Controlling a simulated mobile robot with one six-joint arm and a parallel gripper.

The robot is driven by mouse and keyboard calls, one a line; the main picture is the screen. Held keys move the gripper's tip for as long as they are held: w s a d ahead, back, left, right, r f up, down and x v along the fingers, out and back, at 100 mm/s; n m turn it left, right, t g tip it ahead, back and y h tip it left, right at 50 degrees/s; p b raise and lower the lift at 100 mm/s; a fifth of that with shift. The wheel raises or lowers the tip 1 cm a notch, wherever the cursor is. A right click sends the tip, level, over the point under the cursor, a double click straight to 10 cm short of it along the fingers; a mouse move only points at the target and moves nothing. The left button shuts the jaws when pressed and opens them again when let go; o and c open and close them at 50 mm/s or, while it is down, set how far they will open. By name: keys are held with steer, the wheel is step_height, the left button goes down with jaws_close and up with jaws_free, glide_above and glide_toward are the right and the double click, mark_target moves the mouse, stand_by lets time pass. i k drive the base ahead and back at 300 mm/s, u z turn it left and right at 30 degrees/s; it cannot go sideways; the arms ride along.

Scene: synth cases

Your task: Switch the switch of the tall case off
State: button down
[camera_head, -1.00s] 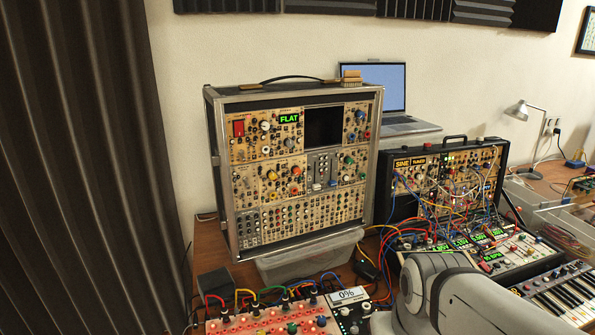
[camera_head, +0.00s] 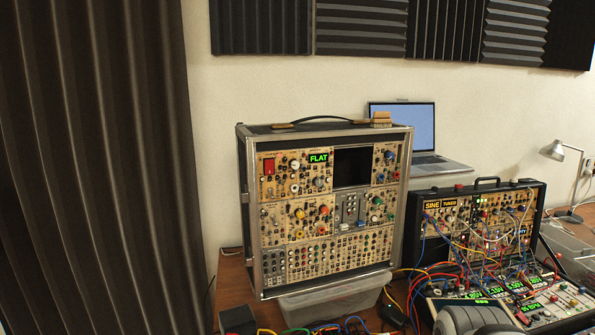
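The tall case (camera_head: 399,215) stands upright on the table at the centre, a metal-edged rack of tan modules with a carry handle on top. A red switch (camera_head: 269,166) sits at the upper left of its front panel; its exact position is too small to tell. A green "FLAT" display (camera_head: 318,158) glows to its right, and a dark blank screen (camera_head: 353,167) is beside that.
A lower black case (camera_head: 478,186) with many patch cables stands right of the tall case, with a laptop (camera_head: 402,130) behind. A clear plastic bin (camera_head: 330,301) is under the tall case. Cables and a dark box (camera_head: 238,320) lie in front. A dark curtain hangs left.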

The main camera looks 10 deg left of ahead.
mark_target(269, 164)
steer(key=u, duration=0.05)
steer(key=k, duration=0.5)
steer(key=z, duration=1)
steer(key=k, duration=0.95)
steer(key=u, duration=1.45)
steer(key=i, duration=1)
steer(key=u, duration=0.1)
